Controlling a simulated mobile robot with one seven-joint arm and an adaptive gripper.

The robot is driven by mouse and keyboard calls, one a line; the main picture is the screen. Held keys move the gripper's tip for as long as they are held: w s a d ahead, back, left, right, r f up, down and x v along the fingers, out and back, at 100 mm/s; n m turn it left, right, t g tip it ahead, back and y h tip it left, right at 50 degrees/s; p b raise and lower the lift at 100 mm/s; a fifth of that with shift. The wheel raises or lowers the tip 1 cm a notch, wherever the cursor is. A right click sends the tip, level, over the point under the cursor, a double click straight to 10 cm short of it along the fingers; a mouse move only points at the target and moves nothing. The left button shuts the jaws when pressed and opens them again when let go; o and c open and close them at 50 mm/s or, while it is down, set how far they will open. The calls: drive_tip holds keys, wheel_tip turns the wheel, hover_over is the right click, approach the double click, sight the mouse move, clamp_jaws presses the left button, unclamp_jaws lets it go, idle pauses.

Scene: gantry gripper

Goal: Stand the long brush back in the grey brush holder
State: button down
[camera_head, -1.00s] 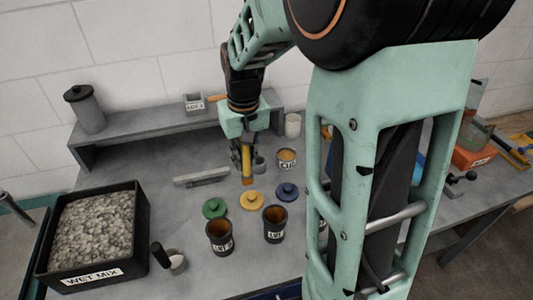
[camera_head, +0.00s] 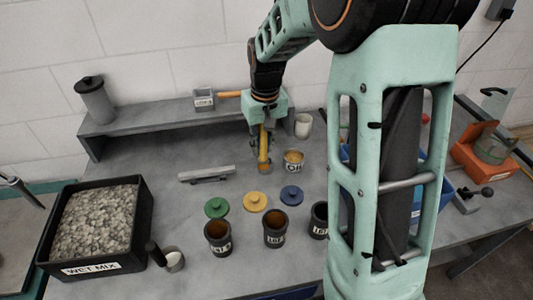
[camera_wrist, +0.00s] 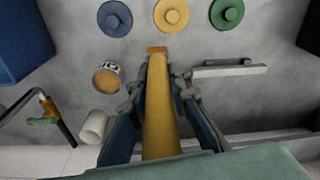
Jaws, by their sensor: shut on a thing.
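My gripper (camera_head: 264,158) is shut on a long yellow handle (camera_head: 264,140), which I take to be the brush. In the wrist view the yellow handle (camera_wrist: 160,105) runs between the fingers (camera_wrist: 155,92) to an orange-brown end (camera_wrist: 157,49). It hangs close to upright in the head view, over the bench behind the yellow lid; whether its end touches the bench I cannot tell. A small grey labelled box (camera_head: 204,101) on the back shelf may be the brush holder; its label is too small to read.
A tin (camera_head: 293,164) and white cup (camera_head: 303,126) stand right of my gripper. A grey bar (camera_head: 206,175) lies left. The wet mix tray (camera_head: 145,235) is front left.

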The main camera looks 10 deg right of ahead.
drive_tip(key=shift+w+d+f+b, duration=0.45)
drive_tip(key=shift+w+f+b, duration=0.2)
drive_tip(key=shift+w+f, duration=1.1)
drive_tip(key=shift+w+d+f+b, duration=0.4)
drive_tip(key=shift+w+f+b, duration=0.2)
drive_tip(key=shift+w+f, duration=1.15)
drive_tip(key=shift+w+d+f+b, duration=0.55)
drive_tip(key=shift+w+f, duration=0.8)
drive_tip(key=shift+f, duration=0.75)
drive_tip(key=shift+a, duration=0.1)
drive_tip(key=shift+f, duration=0.1)
drive_tip(key=c, duration=2.3)
unclamp_jaws()
drive_tip(key=shift+f, duration=0.1)
drive_tip(key=o, duration=0.5)
